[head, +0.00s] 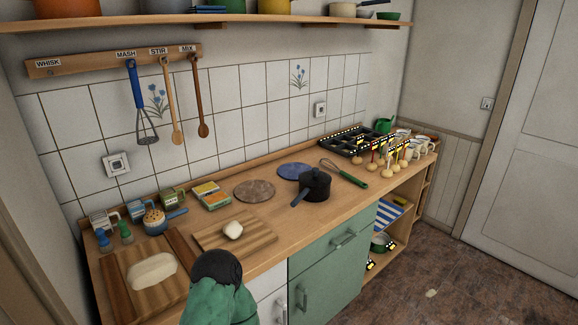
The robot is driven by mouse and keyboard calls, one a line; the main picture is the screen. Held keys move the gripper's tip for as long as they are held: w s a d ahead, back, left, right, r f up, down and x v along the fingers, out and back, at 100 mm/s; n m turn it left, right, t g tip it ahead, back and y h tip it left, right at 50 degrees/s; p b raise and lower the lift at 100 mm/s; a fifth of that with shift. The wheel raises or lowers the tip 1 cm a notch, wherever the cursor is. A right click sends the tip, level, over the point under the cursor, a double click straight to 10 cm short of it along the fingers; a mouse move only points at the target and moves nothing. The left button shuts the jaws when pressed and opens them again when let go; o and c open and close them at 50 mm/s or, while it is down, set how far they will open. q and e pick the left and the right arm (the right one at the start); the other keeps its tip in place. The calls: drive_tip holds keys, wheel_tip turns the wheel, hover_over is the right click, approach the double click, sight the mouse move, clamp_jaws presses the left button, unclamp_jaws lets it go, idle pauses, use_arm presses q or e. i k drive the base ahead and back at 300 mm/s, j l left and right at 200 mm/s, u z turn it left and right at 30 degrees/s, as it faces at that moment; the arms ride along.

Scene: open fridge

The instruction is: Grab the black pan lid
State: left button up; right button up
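A small black pan (314,188) with a blue-grey handle pointing to the lower left stands on the wooden counter, in front of the round blue mat. A black lid (315,175) with a small knob on top appears to sit on the pan. The lid and pan are both dark, so the edge between them is hard to make out. Neither of my grippers can be recognised in the head view, and nothing is touching the pan or lid.
A whisk (343,174) lies right of the pan, and a black tray (348,140) is behind it. A brown round mat (254,190) and cutting board (235,230) are to the left. A green, dark-topped shape (217,295), unclear what, rises at the counter's front.

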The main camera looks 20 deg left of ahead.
sight(315, 178)
drive_tip(key=i+l+u, duration=0.15)
drive_tip(key=i+u, duration=0.25)
drive_tip(key=i+l+u, duration=0.15)
drive_tip(key=u, duration=0.3)
drive_tip(key=i+l+u, duration=0.2)
drive_tip(key=l+u, duration=0.2)
drive_tip(key=i+l+u, duration=0.15)
drive_tip(key=l+u, duration=0.7)
drive_tip(key=i+l, duration=0.05)
